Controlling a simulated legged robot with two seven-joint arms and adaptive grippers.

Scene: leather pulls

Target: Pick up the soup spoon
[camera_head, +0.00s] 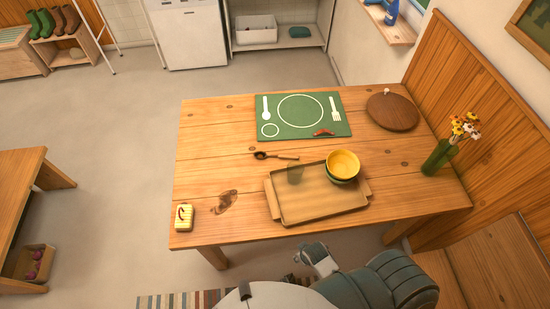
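Parts of my own body and arm show at the bottom edge, below the table's front edge, clear of the spoon.
The tray holds stacked bowls, the top one yellow (343,164), and a greenish see-through cup (295,174). A red-brown item (324,133) lies on the placemat. A round wooden board (392,111), flower vase (438,157) and yellow block (184,217) stand around. The table's left side is mostly clear.

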